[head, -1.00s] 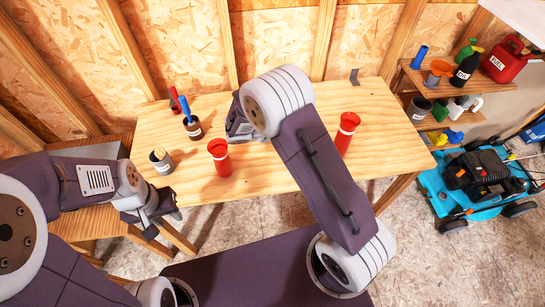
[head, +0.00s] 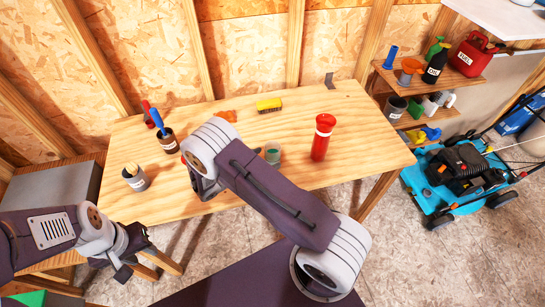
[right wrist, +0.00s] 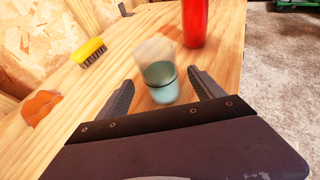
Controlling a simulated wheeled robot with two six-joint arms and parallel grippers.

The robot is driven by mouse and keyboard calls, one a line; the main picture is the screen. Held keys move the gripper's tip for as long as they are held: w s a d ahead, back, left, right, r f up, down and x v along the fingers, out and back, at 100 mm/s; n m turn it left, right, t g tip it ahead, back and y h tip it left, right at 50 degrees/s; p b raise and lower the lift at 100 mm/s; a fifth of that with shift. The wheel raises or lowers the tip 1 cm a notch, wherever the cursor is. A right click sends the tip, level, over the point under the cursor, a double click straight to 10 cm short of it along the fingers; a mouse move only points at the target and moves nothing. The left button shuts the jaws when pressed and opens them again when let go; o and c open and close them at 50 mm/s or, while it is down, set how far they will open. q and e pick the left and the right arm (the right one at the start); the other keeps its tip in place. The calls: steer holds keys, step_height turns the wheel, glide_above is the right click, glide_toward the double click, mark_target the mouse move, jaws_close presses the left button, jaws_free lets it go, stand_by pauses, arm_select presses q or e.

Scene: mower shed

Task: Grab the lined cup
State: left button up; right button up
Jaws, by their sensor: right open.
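The lined cup (right wrist: 158,75) is clear, with a dark line around it and pale green inside. It stands upright on the wooden table. In the head view the cup (head: 272,154) shows beside my right arm, partly covered. My right gripper (right wrist: 160,88) is open and empty; in the right wrist view its fingers flank the lower part of the cup, and I see no contact. In the head view my right arm hides most of that gripper. My left gripper (head: 137,262) looks open and empty, low beside the table's front left edge.
A yellow brush (head: 268,104) and an orange piece (head: 226,116) lie farther back. Two cans (head: 168,142) (head: 136,178) stand at the table's left. The table's right end is clear.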

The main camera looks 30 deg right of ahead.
mark_target(279, 146)
steer(key=x, duration=0.4)
steer(key=shift+d+p, duration=0.3)
steer(key=shift+d, duration=0.05)
steer(key=shift+a, duration=0.15)
steer(key=c, duration=1.6)
steer(key=shift+r, duration=0.1)
steer(key=shift+r, duration=0.85)
steer(key=r, duration=0.2)
steer(key=shift+s+r, duration=0.3)
steer(key=shift+s, duration=0.05)
steer(key=shift+s+d+r, duration=0.15)
steer(key=shift+s+r, duration=0.95)
steer(key=shift+s, duration=0.7)
steer(key=shift+s+d+r, duration=0.1)
steer(key=shift+s+r, duration=1)
steer(key=shift+s, duration=0.7)
steer(key=shift+s+d+r, duration=0.15)
steer(key=shift+s+r, duration=0.9)
steer(key=shift+s, duration=0.8)
